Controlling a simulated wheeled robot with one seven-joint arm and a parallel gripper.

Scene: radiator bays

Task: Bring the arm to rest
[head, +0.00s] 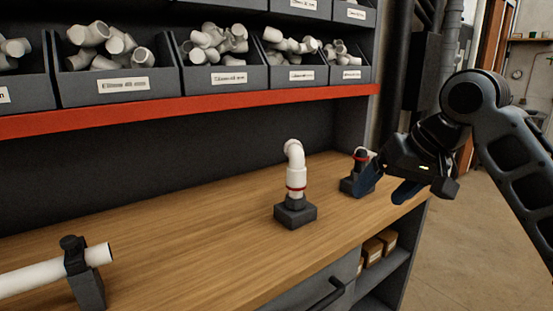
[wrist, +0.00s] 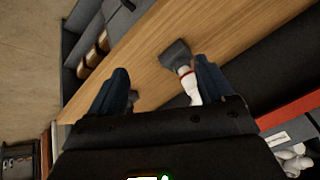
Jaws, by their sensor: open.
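My gripper (head: 388,190) is at the right end of the wooden workbench in the head view, with its blue fingers spread and nothing between them. In the wrist view my gripper (wrist: 160,88) is also open, above the bench top. A white pipe elbow with a red ring (head: 295,170) stands upright in a dark block on the bench, left of my gripper and apart from it. It also shows in the wrist view (wrist: 190,85), partly behind a finger. A second dark block with a red-ringed fitting (head: 357,172) stands near the fingers, partly hidden by them.
A white pipe (head: 45,275) lies in a dark clamp (head: 86,275) at the front left. Bins of white fittings (head: 222,78) stand on a red-edged shelf (head: 190,107) above the bench. Small boxes (head: 372,250) sit below. The middle of the bench (head: 190,225) is clear.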

